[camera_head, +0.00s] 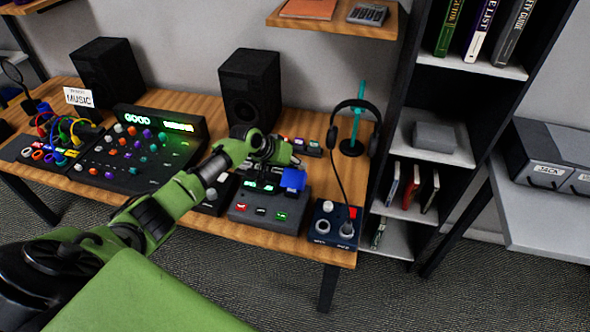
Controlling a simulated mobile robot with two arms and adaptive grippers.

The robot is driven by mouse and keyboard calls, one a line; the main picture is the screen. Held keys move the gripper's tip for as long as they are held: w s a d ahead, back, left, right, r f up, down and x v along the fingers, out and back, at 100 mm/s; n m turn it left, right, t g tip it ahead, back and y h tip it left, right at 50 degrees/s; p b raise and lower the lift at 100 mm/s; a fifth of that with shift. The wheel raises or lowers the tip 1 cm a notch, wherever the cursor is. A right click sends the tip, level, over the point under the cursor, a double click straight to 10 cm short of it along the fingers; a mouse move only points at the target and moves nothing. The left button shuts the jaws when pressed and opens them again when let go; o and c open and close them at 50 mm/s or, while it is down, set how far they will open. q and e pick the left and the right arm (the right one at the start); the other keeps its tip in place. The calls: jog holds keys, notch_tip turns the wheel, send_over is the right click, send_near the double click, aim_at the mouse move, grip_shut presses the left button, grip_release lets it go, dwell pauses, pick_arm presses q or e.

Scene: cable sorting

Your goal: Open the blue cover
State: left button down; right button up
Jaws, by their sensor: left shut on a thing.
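The blue cover (292,179) is at the back right of a grey box (262,208) with lit buttons on the wooden desk. It looks raised above the box top, but its exact angle is hard to tell. My left gripper (290,163) reaches in from the left over the box. It is shut on the blue cover at the cover's upper edge. The fingertips are small and partly hidden by the gripper's own body. What lies under the cover cannot be seen. My right gripper is not in view.
A mixing console (135,155) with cables and knobs is on the left of the desk (270,243). A small box with a red-topped switch (336,225) stands right of the grey box. A headphone stand (354,145) and black speakers (250,88) are behind. A shelf (432,135) stands right.

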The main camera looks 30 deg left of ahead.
pick_arm(q)
jog(key=shift+w+a+f+g+b, duration=0.15)
jog(key=shift+w+g+b, duration=0.15)
jog(key=shift+w+g, duration=0.15)
jog(key=shift+w+a+f+b, duration=0.2)
jog(key=shift+w+f+b, duration=0.65)
jog(key=shift+b, duration=0.15)
jog(key=c, duration=2)
grip_release()
jog(key=shift+w, duration=0.1)
jog(key=v, duration=1.2)
jog(key=shift+w+a, duration=0.1)
